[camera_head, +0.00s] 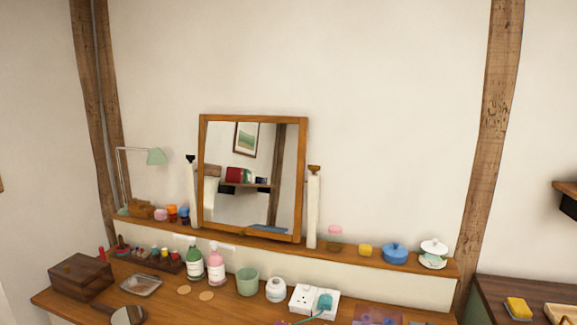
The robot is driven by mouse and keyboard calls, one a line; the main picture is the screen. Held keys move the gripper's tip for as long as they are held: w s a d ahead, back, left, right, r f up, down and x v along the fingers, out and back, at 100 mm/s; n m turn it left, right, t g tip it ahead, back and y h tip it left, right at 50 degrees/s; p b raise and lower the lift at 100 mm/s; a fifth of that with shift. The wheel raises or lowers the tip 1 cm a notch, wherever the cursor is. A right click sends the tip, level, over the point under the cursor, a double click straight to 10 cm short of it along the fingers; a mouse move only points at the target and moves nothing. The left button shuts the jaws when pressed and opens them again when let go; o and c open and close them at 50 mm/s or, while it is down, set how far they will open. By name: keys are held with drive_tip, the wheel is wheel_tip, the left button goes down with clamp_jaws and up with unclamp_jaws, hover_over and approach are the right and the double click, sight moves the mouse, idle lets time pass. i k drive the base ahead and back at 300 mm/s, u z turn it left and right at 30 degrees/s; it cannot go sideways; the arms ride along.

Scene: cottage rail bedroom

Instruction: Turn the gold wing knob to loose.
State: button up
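A wood-framed mirror (203,175) stands tilted on the shelf against the wall, between two white posts. The gold wing knob (314,169) appears as a small brownish-gold winged piece on top of the right post (313,212). A black winged knob (190,158) tops the left post (194,185). The knobs are small here, and I cannot tell whether the gold one is tight or loose. My gripper is not in view.
Bottles (216,265), a green cup (247,282), a socket block (313,301) and a wooden box (80,277) crowd the desk below. The wall above is clear.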

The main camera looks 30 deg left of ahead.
sight(314, 168)
drive_tip(key=u, duration=0.75)
drive_tip(key=i, duration=0.7)
drive_tip(key=u, duration=0.85)
